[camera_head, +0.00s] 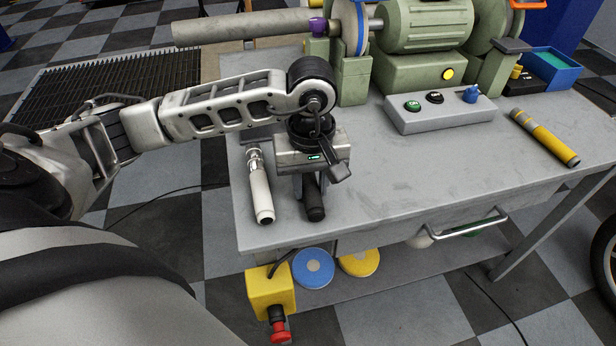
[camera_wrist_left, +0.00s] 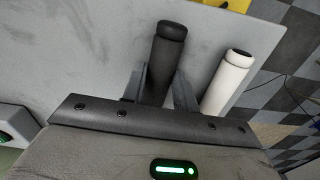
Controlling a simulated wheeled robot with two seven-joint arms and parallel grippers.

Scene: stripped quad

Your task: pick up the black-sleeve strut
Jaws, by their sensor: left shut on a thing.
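The black-sleeve strut (camera_head: 315,212) lies at the left end of the grey workbench, mostly hidden under my left gripper in the head view. In the left wrist view the black strut (camera_wrist_left: 167,55) sits between the two fingers. My left gripper (camera_head: 312,190) points down and is shut on it; its fingers also show in the left wrist view (camera_wrist_left: 162,88). I cannot tell whether the strut is clear of the bench top. A white strut (camera_head: 260,190) lies beside it to the left, close to one finger in the left wrist view (camera_wrist_left: 226,82). My right gripper is not in view.
The grey workbench (camera_head: 400,175) is clear in the middle. A control box (camera_head: 440,112) and green bench grinder (camera_head: 425,70) stand at the back. A yellow-sleeve strut (camera_head: 545,137) lies at the right. A yellow stop-button box (camera_head: 270,291) hangs below the front edge.

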